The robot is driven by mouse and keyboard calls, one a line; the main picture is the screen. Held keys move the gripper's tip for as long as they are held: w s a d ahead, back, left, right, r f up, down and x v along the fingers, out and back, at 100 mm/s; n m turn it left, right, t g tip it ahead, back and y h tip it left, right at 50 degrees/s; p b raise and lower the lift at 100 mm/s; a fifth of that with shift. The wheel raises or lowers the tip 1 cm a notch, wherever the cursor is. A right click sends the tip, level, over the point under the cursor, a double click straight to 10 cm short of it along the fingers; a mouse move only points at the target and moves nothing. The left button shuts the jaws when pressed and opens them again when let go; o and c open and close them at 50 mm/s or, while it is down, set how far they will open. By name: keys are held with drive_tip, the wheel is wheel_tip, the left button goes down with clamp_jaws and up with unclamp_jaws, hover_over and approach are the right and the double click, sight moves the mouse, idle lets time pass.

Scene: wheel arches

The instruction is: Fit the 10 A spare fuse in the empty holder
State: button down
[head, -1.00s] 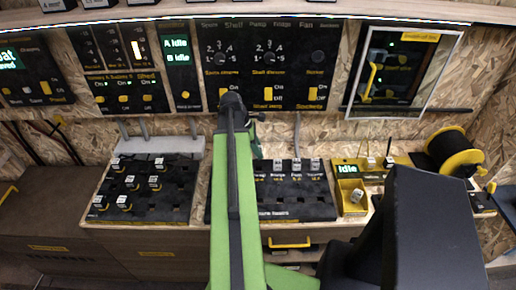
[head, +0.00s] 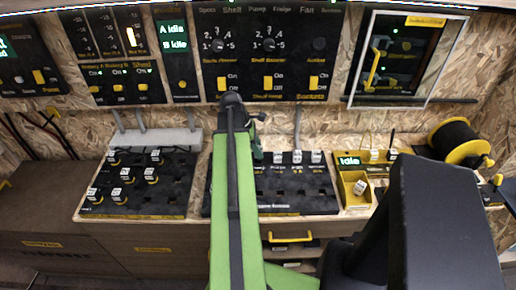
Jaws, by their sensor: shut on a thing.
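The fuse board (head: 290,205) is a black panel on the bench right of my green arm. Several white-labelled fuses (head: 297,157) stand along its back edge; lower down are dark, bare slots. The fuse ratings are too small to read, so I cannot single out the 10 A spare or the empty holder. My gripper (head: 257,150) shows only as a dark sliver beside my arm, over the board's back left part. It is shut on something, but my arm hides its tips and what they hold.
A left board (head: 140,200) carries several white-topped plugs. A yellow tray (head: 350,203) with a small pale piece stands right of the fuse board, below an "Idle" display (head: 349,160). A cable reel (head: 455,140) stands far right. Control panels line the wall behind.

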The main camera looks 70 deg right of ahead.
drive_tip(key=shift+f+b, duration=0.7)
drive_tip(key=shift+b, duration=0.05)
drive_tip(key=shift+f+b, duration=0.7)
drive_tip(key=shift+f, duration=0.1)
idle(0.4)
drive_tip(key=c, duration=1)
unclamp_jaws()
drive_tip(key=shift+o, duration=0.4)
